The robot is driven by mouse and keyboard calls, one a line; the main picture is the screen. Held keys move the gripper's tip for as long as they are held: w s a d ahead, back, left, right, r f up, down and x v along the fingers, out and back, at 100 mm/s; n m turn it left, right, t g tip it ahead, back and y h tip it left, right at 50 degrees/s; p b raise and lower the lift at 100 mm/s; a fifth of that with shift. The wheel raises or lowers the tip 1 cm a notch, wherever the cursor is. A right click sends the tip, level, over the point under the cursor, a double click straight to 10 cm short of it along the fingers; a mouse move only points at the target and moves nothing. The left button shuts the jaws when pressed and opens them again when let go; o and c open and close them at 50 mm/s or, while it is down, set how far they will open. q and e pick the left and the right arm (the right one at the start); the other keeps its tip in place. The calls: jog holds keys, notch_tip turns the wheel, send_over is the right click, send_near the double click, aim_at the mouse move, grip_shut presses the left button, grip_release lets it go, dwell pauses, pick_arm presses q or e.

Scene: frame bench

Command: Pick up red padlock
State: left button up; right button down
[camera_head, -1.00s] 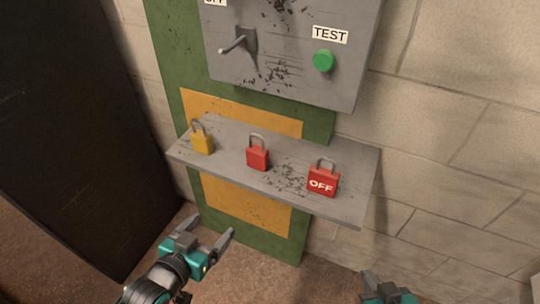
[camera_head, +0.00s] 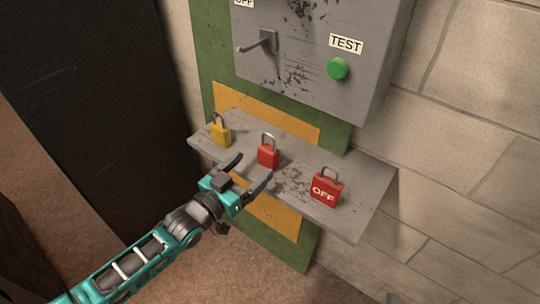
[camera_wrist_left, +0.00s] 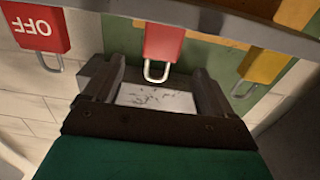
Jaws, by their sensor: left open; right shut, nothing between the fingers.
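A plain red padlock (camera_head: 268,157) stands upright in the middle of the grey shelf (camera_head: 345,225). My left gripper (camera_head: 253,168) is open and empty in front of the shelf, its fingers pointing toward this padlock. The left wrist view is upside down. There the red padlock (camera_wrist_left: 163,42) and its shackle lie ahead, between the lines of the two open fingers (camera_wrist_left: 158,76); they look apart from it. A second red padlock (camera_head: 326,189), marked OFF, stands at the shelf's right.
A yellow padlock (camera_head: 221,132) stands at the shelf's left end. Above the shelf hangs a grey panel (camera_head: 300,60) with a lever (camera_head: 258,44) and a green TEST button (camera_head: 337,68). Free shelf surface separates the padlocks. A dark panel (camera_head: 90,90) stands at the left.

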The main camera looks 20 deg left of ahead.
aim_at(273, 147)
pick_arm(q)
jog(key=x, duration=0.9)
jog(key=shift+w+f+b, duration=0.15)
jog(key=shift+w+b, duration=0.15)
jog(key=shift+b, duration=0.1)
jog(key=c, duration=1.2)
